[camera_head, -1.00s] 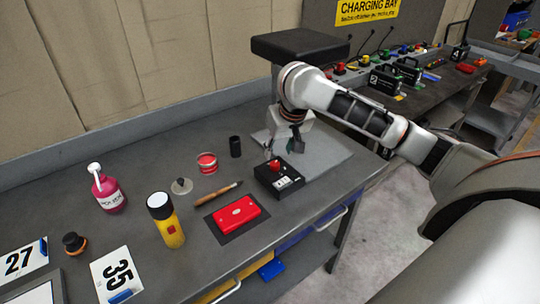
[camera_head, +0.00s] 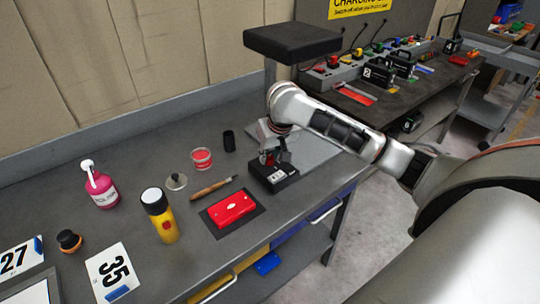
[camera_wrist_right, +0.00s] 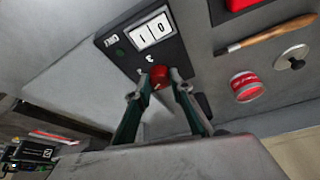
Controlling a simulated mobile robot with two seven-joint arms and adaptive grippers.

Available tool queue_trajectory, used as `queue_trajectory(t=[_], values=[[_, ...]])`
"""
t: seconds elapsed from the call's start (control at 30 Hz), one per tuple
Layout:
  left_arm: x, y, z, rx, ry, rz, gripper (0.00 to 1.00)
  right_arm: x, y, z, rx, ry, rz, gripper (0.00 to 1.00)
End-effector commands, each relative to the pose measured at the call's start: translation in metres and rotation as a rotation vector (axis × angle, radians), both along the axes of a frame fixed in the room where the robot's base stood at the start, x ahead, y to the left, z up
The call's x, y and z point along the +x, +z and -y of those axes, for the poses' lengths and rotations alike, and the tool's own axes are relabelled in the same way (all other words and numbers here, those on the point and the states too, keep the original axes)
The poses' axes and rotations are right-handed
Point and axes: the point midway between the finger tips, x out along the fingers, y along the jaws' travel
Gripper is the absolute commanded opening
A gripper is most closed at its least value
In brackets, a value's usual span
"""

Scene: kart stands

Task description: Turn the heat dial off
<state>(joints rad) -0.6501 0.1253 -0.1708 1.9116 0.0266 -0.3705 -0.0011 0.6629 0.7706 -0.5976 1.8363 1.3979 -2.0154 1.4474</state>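The heat dial is a red knob (camera_wrist_right: 159,77) on a black control box (camera_head: 272,176) near the right end of the bench. In the right wrist view the box (camera_wrist_right: 116,44) shows a white panel marked 1 and 0, a small green spot and numbers beside the knob. My right gripper (camera_wrist_right: 164,82) points at the box with its two fingers apart, one on each side of the red knob. A small gap seems to show on the right side; contact is unclear. In the head view the right gripper (camera_head: 268,155) partly hides the knob. My left gripper is not in view.
A yellow-bodied bottle (camera_head: 161,217) and a pink bottle (camera_head: 101,187) are farther left. A dark raised platform (camera_head: 292,41) stands behind.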

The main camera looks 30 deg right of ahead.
Motion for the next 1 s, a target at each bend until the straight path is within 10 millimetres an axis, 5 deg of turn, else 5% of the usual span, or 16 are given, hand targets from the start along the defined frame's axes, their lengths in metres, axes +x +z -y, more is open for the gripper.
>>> queue_trajectory(t=[0.47, 1.0], values=[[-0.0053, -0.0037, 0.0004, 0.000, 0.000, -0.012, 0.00, 0.0000, 0.0005, 0.0019, -0.003, 0.066, 0.001, 0.00], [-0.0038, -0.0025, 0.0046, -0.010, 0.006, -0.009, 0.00, 0.0006, 0.0007, 0.0056, -0.002, 0.512, 0.000, 0.00]])
